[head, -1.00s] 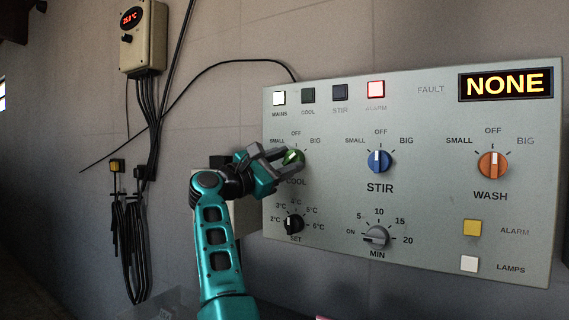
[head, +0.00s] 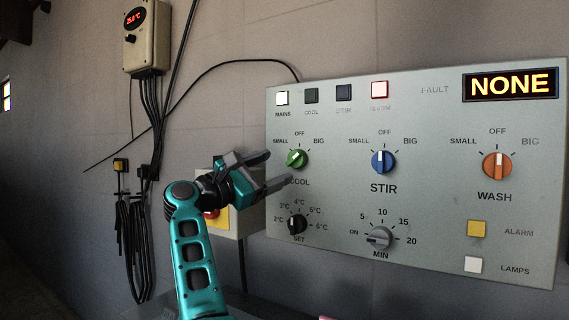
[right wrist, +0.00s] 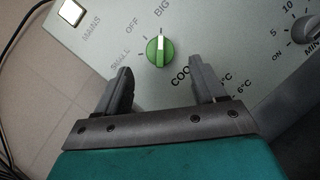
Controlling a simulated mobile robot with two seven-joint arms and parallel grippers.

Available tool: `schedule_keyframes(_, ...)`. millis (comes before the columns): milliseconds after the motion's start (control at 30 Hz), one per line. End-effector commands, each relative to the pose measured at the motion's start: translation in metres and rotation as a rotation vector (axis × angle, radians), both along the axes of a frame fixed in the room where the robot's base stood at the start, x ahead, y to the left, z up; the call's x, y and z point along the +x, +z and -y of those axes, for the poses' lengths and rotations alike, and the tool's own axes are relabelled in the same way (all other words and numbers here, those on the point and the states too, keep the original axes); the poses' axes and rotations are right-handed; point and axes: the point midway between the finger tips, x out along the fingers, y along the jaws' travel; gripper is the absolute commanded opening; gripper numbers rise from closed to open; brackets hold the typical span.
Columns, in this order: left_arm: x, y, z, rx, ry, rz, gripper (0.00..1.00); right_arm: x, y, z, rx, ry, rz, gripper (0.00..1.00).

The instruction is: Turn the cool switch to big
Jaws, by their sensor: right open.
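The green cool switch (head: 297,158) is on the grey control panel, below the labels SMALL, OFF and BIG. Its pale pointer bar tilts to the upper right, towards BIG. In the right wrist view, the cool switch (right wrist: 160,51) has its bar in line with the BIG label. My right gripper (head: 279,168) is open and empty, just left of and below the switch. In the right wrist view, the fingers of my right gripper (right wrist: 162,76) are apart, with the switch clear beyond their tips. My left gripper is not in view.
The blue stir switch (head: 383,161) and orange wash switch (head: 497,165) point to OFF. The black set knob (head: 297,224) lies below the cool switch. A box with a red knob (head: 211,213) is behind my right arm. The fault display (head: 510,84) reads NONE.

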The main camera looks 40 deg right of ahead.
Motion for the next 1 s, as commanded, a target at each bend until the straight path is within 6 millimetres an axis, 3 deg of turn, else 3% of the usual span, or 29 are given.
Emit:
schedule_keyframes(200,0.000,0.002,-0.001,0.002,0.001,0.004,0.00,0.001,-0.011,-0.046,0.000,0.003,-0.001,0.70)
schedule_keyframes(400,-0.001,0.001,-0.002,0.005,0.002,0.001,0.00,0.001,-0.018,-0.069,0.001,0.000,-0.001,0.70)
schedule_keyframes(1000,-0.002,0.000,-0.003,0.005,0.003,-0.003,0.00,0.001,-0.019,-0.074,0.001,-0.001,0.000,0.70)
